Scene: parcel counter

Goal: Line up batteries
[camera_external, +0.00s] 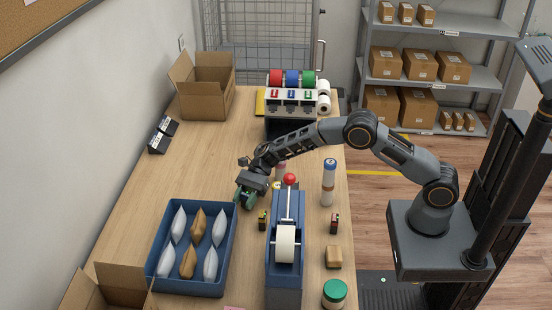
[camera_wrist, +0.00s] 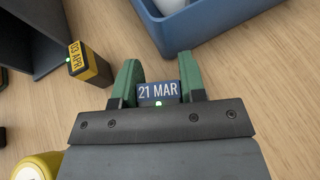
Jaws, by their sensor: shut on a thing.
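My gripper (camera_external: 246,199), with green fingers, is shut on a dark blue battery (camera_wrist: 158,93) labelled "21 MAR", seen between the fingertips in the wrist view; in the external view the gripper hides it. A yellow and black battery (camera_wrist: 89,65) labelled "03 APR" stands to the left of the gripper in the wrist view. In the external view this yellow battery (camera_external: 262,219) is between the blue tray and the tape dispenser. A red and black battery (camera_external: 335,222) stands right of the dispenser.
The blue tray (camera_external: 234,242) with several pouches is near the gripper; its corner shows in the wrist view (camera_wrist: 160,43). The counter's middle left is clear.

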